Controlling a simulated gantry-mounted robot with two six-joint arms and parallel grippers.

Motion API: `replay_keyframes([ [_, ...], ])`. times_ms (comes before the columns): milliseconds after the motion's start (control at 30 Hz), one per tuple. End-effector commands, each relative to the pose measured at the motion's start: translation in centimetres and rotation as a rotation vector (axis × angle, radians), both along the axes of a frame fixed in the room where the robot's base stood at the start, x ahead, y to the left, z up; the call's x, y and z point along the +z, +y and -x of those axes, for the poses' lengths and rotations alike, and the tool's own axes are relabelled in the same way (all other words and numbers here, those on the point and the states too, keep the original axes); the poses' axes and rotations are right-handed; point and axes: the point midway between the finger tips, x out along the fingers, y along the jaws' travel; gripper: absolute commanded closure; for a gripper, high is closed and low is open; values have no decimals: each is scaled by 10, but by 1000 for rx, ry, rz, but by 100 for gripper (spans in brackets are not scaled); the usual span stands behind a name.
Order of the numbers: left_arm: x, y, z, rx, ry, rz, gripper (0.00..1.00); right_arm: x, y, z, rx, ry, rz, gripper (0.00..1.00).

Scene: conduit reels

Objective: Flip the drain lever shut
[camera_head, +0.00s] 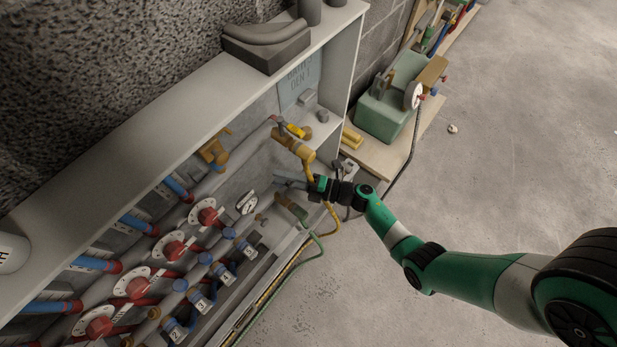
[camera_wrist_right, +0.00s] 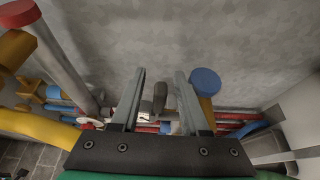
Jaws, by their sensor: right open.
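My right gripper (camera_head: 282,180) reaches into the open cabinet from the right, below a brass valve body (camera_head: 293,146) with a yellow lever (camera_head: 296,131). A green hose fitting (camera_head: 290,206) lies just below the gripper. I cannot tell which part is the drain lever. In the right wrist view the gripper (camera_wrist_right: 160,76) is open, its two fingers apart. A dark grey rounded handle (camera_wrist_right: 160,97) shows between the fingers, with no visible contact. A blue round cap (camera_wrist_right: 206,82) is just right of the right finger. My left gripper is not in view.
Several red handwheels (camera_head: 172,248) and blue-capped valves (camera_head: 206,258) fill the cabinet left of the gripper. The cabinet's side wall (camera_head: 344,70) stands above right. Open concrete floor (camera_head: 500,150) lies to the right.

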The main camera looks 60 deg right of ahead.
Motion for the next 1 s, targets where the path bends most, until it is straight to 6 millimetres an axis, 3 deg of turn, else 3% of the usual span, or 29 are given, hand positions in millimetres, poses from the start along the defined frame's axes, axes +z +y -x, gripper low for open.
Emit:
replay_keyframes([
  [300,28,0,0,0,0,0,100,4,-25,68,-8,2,-2,55],
  [500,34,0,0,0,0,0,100,1,-34,97,-4,2,-2,55],
  [1000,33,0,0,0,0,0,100,0,-35,102,0,0,0,55],
])
